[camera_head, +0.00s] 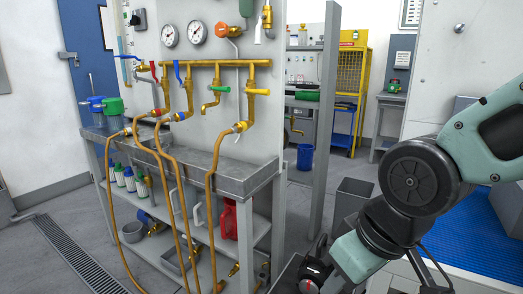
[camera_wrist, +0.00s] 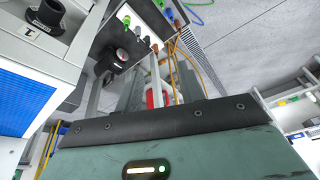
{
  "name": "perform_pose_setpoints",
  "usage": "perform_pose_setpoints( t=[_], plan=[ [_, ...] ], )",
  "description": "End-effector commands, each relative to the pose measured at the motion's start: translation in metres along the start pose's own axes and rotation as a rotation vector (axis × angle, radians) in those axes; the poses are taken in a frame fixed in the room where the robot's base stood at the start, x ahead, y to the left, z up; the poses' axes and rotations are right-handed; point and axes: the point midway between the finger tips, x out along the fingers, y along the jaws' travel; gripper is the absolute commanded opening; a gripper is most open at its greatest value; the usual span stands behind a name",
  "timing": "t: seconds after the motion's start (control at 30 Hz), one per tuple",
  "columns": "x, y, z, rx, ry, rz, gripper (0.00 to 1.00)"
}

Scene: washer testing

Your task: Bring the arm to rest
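My arm comes in from the right edge of the head view, with a pale green link and a large dark round joint. The wrist view is tilted and filled at the bottom by a dark green body with a black edge and a lit strip, which looks like my own. No held object is visible.
A grey workbench (camera_head: 220,178) with taps and orange hoses stands left of my arm. A grey post (camera_head: 325,120) rises beside it. A blue grated surface (camera_head: 470,235) lies behind my arm, and a blue bin (camera_head: 305,156) stands farther back. Open floor shows between bench and post.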

Motion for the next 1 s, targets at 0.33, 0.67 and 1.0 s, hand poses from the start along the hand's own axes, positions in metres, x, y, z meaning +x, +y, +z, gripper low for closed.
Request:
perform_pose_setpoints(
  t=[0.33, 0.67, 1.0],
  plan=[
    [-0.030, -0.033, 0.085, -0.097, -0.292, -0.018, 0.39],
    [-0.104, -0.036, 0.060, -0.094, -0.289, -0.018, 0.39],
    [-0.140, -0.037, 0.048, -0.092, -0.288, -0.018, 0.39]
  ],
)
